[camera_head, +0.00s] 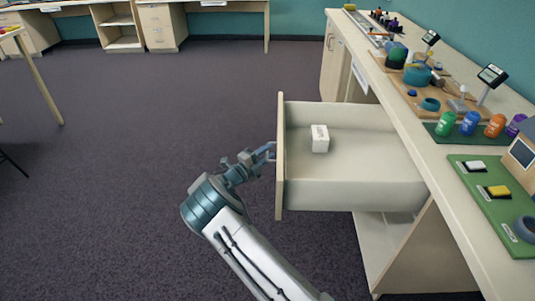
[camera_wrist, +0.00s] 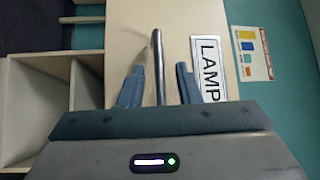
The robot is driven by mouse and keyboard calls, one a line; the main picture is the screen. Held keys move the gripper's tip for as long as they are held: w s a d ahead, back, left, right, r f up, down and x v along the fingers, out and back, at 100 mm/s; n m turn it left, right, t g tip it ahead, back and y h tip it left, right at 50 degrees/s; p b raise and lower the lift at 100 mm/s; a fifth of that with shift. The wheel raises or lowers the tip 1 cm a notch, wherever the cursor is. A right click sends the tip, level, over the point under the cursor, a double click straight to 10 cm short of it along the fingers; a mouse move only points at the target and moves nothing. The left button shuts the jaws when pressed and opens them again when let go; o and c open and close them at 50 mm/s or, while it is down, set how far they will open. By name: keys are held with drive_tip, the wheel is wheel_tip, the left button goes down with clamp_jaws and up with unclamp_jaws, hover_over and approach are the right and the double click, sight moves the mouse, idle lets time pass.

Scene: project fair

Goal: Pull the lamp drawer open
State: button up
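The lamp drawer (camera_head: 345,193) is pulled well out of the counter at centre right in the head view, and its inside shows. In the wrist view its pale front (camera_wrist: 180,30) carries a "LAMP" label (camera_wrist: 208,65) and a metal bar handle (camera_wrist: 157,60). My gripper (camera_head: 265,153) is at the outer side of the drawer front. In the wrist view my gripper (camera_wrist: 158,87) is open, with one finger on each side of the handle and a gap to both. The handle is hard to make out in the head view.
A small white box (camera_head: 320,138) lies in the drawer. The counter (camera_head: 455,200) on the right holds jars, boards and small devices. Open shelving (camera_head: 405,245) is below the drawer. The dark carpet (camera_head: 130,150) to the left is clear.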

drive_tip(key=v, duration=1.3)
drive_tip(key=shift+s+a, duration=0.2)
drive_tip(key=shift+s, duration=0.05)
